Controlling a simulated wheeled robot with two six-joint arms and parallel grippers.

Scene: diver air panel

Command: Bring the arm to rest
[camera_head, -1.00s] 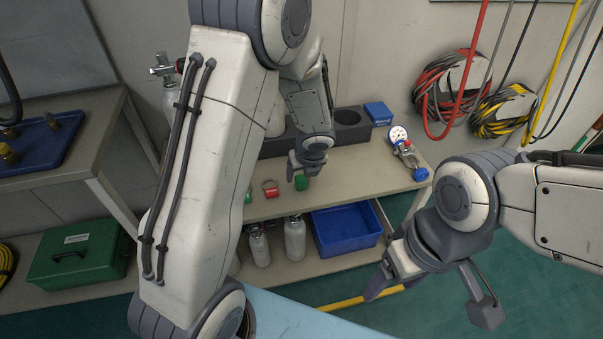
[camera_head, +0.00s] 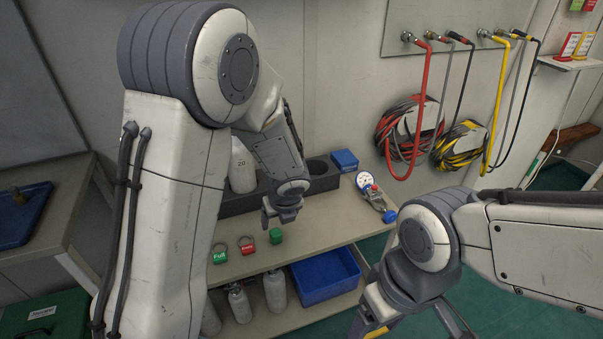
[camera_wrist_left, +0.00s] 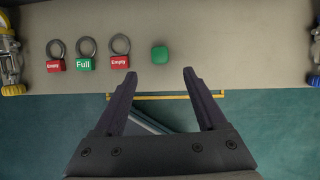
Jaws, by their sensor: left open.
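My left gripper (camera_head: 283,216) is over the front part of the shelf top (camera_head: 318,222) in the head view. In the left wrist view its two fingers (camera_wrist_left: 160,95) are spread with nothing between them. A green object (camera_head: 276,236) lies on the shelf top just below it and shows beyond the fingertips in the left wrist view (camera_wrist_left: 159,54). My right gripper (camera_head: 405,325) hangs at the lower right of the head view, partly cut off by the bottom edge.
A green "Full" tag (camera_head: 219,257) and red tags (camera_head: 248,249) lie along the shelf edge. A gauge (camera_head: 369,189) is at the right end, near a blue box (camera_head: 344,160). A blue bin (camera_head: 324,279) and cylinders (camera_head: 275,290) are below. Coiled hoses (camera_head: 409,128) hang on the wall.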

